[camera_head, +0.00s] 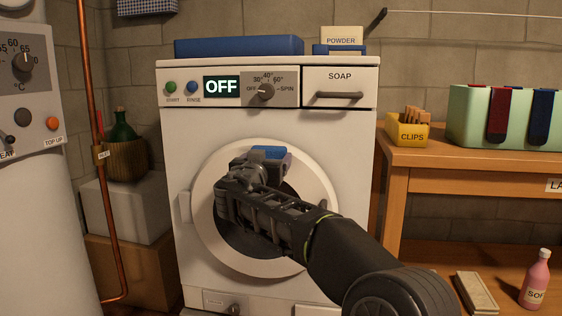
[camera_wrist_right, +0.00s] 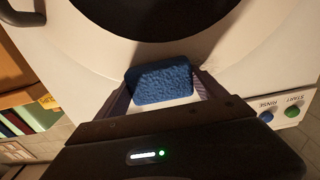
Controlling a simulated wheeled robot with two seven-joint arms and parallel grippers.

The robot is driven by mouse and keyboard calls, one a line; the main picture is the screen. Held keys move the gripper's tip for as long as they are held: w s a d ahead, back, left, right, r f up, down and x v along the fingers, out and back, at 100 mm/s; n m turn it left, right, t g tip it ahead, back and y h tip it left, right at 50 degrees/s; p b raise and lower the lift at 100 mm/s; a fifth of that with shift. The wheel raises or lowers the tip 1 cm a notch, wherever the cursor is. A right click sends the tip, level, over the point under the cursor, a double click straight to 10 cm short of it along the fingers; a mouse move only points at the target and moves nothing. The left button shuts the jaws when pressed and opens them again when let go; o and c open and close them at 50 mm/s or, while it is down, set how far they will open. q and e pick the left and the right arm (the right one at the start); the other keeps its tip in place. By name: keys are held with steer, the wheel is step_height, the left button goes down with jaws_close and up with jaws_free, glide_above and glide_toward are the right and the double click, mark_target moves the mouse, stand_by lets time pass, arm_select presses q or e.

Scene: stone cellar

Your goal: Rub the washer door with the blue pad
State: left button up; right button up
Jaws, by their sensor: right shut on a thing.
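The white washer (camera_head: 330,130) stands in the middle of the head view, its display reading OFF. Its round door (camera_head: 315,175) has a broad pale ring around a dark window and looks shut. My right arm reaches in from the lower right. My right gripper (camera_head: 262,160) is at the upper part of the door and hides some of the ring and window. It is shut on the blue pad (camera_head: 268,152). In the right wrist view the blue pad (camera_wrist_right: 162,82) sits between the fingers, close to the door; I cannot tell whether it touches. My left gripper is not in view.
A wooden bench (camera_head: 480,160) at the right bears a clips box (camera_head: 407,129) and a green bin (camera_head: 470,115). A pink bottle (camera_head: 535,280) stands low at the right. A copper pipe (camera_head: 92,130) and a white boiler (camera_head: 30,200) are at the left.

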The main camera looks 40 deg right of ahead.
steer(key=shift+w+a+f, duration=0.25)
steer(key=shift+w+a, duration=0.5)
steer(key=shift+w, duration=0.3)
steer(key=shift+s+d, duration=0.1)
steer(key=shift+d, duration=0.05)
